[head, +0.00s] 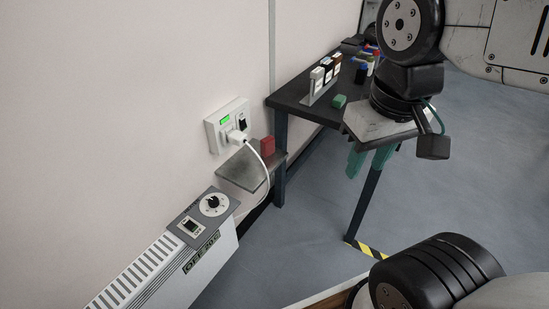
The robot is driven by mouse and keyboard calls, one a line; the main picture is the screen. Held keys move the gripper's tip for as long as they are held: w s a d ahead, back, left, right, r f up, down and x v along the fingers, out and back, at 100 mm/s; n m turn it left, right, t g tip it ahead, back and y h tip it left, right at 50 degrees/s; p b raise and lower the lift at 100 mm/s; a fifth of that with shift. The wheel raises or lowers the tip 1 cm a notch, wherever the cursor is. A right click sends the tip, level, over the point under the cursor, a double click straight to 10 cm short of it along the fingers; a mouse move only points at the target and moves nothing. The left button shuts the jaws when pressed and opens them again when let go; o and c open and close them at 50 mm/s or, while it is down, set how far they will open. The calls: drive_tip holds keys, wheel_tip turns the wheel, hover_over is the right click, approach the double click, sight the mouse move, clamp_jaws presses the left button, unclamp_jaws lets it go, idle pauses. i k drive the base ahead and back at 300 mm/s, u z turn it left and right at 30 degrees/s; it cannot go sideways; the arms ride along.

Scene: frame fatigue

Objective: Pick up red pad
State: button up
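The red pad (267,146) is a small red block. It rests on a small grey shelf (246,170) fixed to the wall, at the shelf's far right part, close to a wall socket. My gripper (369,161) hangs from the arm at the right of the view, with its two green fingers pointing down and apart. It is open, with nothing seen between the fingers. It is well to the right of the red pad and apart from it.
A white plug and cable (262,165) hang from the wall socket (229,124) across the shelf front. A dark table (305,108) behind holds a rack of bottles, a green block (339,101) and other small items. A white heater (165,268) stands lower left. The grey floor is open.

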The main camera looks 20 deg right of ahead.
sight(266, 144)
drive_tip(key=z, duration=0.35)
drive_tip(key=i, duration=1.25)
drive_tip(key=z, duration=0.15)
